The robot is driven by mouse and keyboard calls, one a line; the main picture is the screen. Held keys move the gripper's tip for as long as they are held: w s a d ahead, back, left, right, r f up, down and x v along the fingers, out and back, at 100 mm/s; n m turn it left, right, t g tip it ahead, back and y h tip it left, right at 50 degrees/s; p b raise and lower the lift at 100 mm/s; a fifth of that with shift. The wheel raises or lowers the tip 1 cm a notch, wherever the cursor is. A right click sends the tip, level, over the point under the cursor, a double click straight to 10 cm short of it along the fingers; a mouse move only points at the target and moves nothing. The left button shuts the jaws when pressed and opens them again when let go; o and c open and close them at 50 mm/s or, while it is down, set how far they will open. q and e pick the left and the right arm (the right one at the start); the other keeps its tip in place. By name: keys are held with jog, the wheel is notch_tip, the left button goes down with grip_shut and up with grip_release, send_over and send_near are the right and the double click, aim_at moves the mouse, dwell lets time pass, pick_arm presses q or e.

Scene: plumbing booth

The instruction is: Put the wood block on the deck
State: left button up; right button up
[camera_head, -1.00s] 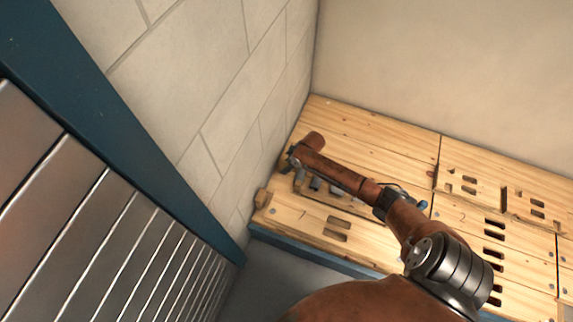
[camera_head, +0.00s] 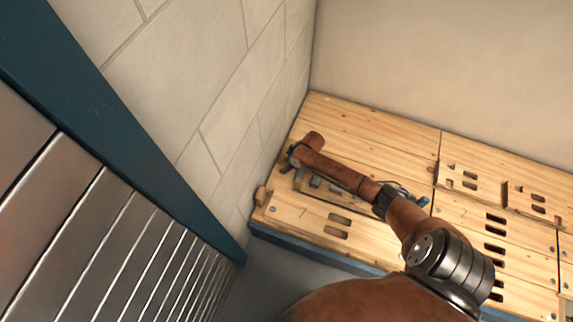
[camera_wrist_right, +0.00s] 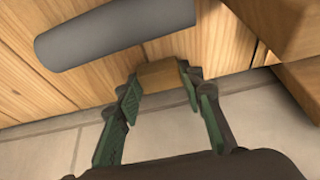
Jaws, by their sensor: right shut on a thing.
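My right gripper (camera_wrist_right: 158,84) is shut on a small wood block (camera_wrist_right: 160,76), seen between the green fingertips in the right wrist view. The block is over the plank deck (camera_wrist_right: 185,47) near the wall; whether it touches the deck I cannot tell. In the head view, my right gripper (camera_head: 292,158) is small and dark at the deck's far left side, partly hidden by my forearm, and the held block cannot be made out. The slotted wooden deck also shows there (camera_head: 372,127). My left gripper is not in view.
A grey cylinder (camera_wrist_right: 115,32) lies on the deck beside the held block. Wooden pieces (camera_wrist_right: 290,78) stand at the right of the wrist view. A small wooden piece (camera_head: 262,195) sits at the deck's left edge. A block wall (camera_head: 215,100) borders the deck.

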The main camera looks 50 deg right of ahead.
jog(key=shift+f, duration=0.25)
dwell(0.6)
jog(key=o, duration=0.9)
